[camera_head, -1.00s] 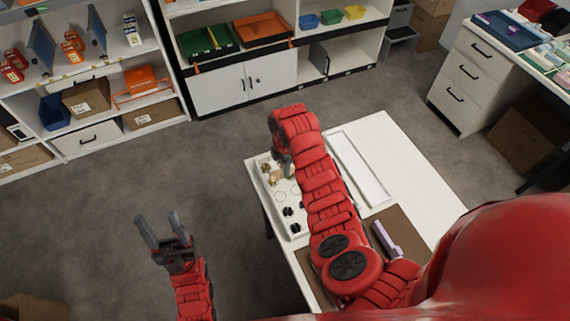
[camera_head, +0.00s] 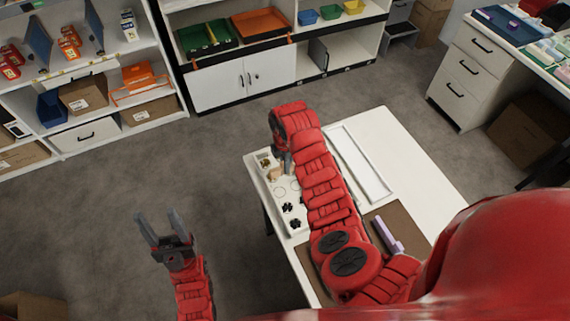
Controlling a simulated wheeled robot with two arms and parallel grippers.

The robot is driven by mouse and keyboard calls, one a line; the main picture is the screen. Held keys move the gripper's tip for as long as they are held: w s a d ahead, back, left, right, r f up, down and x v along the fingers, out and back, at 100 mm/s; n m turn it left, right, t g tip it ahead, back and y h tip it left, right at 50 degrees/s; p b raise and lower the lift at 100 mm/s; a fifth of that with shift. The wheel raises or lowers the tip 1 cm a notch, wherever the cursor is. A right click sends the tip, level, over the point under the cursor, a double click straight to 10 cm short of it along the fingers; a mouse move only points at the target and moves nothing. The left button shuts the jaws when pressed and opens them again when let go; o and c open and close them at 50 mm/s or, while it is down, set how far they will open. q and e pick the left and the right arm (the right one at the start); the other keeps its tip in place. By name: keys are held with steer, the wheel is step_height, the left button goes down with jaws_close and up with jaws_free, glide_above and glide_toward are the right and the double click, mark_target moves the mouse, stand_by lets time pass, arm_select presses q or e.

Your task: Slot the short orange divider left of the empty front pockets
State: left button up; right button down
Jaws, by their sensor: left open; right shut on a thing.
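A white pocketed tray (camera_head: 298,231) lies along the left edge of the white table. Dark round pieces (camera_head: 290,208) sit in its nearer part and small brownish items in its far part. My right gripper (camera_head: 281,168) points down over the far part of the tray. It is shut on a small tan-orange piece (camera_head: 275,174), which looks like the short orange divider. Whether the piece touches the tray is too small to tell. My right arm hides the tray's right side. My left gripper (camera_head: 162,232) is open and empty over the floor, left of the table.
A long empty white tray (camera_head: 360,166) lies right of my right arm. A lilac block (camera_head: 388,237) lies on a brown mat (camera_head: 411,232) near the front. The table's right side is clear. Shelves stand behind, and a drawer unit (camera_head: 478,75) stands at the right.

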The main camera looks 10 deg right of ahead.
steer(key=shift+f, duration=0.15)
steer(key=shift+f+b, duration=3)
steer(key=shift+b, duration=0.15)
steer(key=c, duration=0.7)
jaws_free()
steer(key=shift+c, duration=0.2)
steer(key=shift+r, duration=0.1)
